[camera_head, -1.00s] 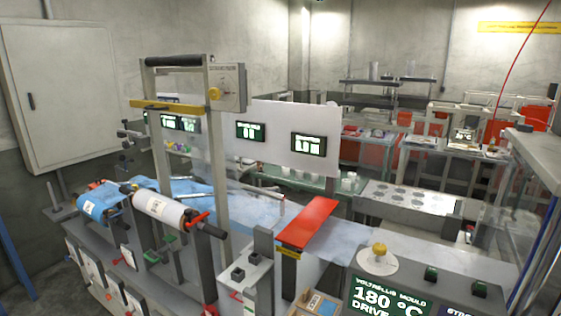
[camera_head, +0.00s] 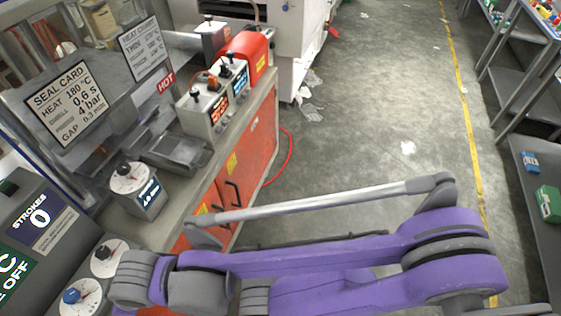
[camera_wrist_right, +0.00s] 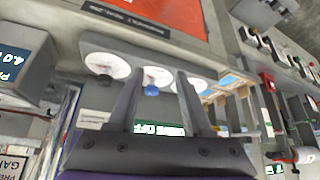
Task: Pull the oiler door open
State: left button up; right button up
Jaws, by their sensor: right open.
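Orange-red cabinet doors (camera_head: 262,138) with black bar handles (camera_head: 233,194) are set in the side of the grey bench in the head view; they look shut. I cannot read a label that says which one is the oiler door. My right arm crosses the lower part of this view and hides the doors' lower part. My right gripper (camera_wrist_right: 159,78) shows only in the right wrist view, with its two grey fingers apart and nothing between them. Behind the fingers are white dials (camera_wrist_right: 157,76). My left gripper is out of view.
A red box (camera_head: 245,55) and small control boxes (camera_head: 205,108) stand on the bench top. A knob box (camera_head: 137,190) and dials are at left. Grey floor (camera_head: 370,120) is open right of the bench, with shelving (camera_head: 535,165) at far right.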

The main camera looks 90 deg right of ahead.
aim_at(237, 180)
jog(key=z, duration=2.8)
jog(key=i+l+u, duration=0.1)
jog(key=u, duration=0.35)
jog(key=i+l+u, duration=0.2)
jog(key=u, duration=0.25)
